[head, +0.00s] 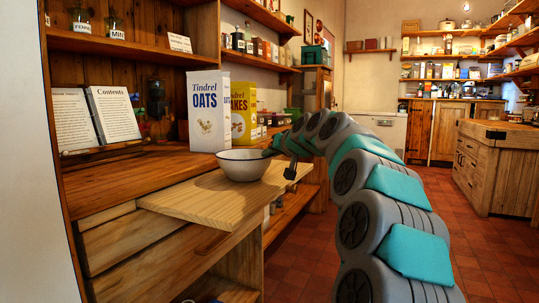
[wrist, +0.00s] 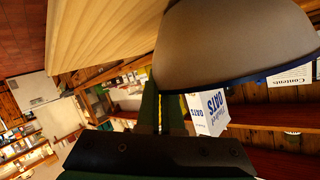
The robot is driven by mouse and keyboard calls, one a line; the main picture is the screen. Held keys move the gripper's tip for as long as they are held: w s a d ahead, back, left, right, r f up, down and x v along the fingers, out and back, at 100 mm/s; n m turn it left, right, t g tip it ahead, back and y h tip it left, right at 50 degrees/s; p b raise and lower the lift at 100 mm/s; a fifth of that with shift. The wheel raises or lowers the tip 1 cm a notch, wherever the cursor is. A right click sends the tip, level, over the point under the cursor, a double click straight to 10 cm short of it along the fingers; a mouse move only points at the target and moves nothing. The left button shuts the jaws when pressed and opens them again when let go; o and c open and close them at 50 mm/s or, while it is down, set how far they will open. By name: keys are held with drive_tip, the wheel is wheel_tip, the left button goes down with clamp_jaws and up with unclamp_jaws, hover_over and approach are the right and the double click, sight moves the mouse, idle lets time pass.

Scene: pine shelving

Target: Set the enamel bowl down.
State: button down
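The enamel bowl (head: 243,166) is pale with a dark rim and sits upright at or just over the pull-out wooden board (head: 172,203). I cannot tell whether its base touches the board. My gripper (head: 270,153) comes from the right to the bowl's right rim. In the wrist view the bowl (wrist: 235,45) fills the upper right, its base cut off by the frame edge. The fingers (wrist: 160,95) are close together and meet the bowl's rim, seemingly pinching it. The board (wrist: 100,35) shows at the upper left there.
An oats box (head: 208,112) stands close behind the bowl, with a yellow box (head: 243,113) beside it. An open book (head: 88,122) leans at the left of the cabinet. The board's left and front parts are bare.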

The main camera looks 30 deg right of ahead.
drive_tip(key=c, duration=1.5)
unclamp_jaws()
drive_tip(key=shift+f, duration=0.2)
drive_tip(key=shift+c, duration=0.2)
drive_tip(key=o, duration=0.5)
drive_tip(key=shift+c, duration=0.2)
drive_tip(key=shift+r, duration=0.15)
drive_tip(key=shift+r, duration=0.1)
drive_tip(key=v, duration=1.2)
drive_tip(key=shift+b, duration=0.4)
drive_tip(key=shift+d, duration=0.1)
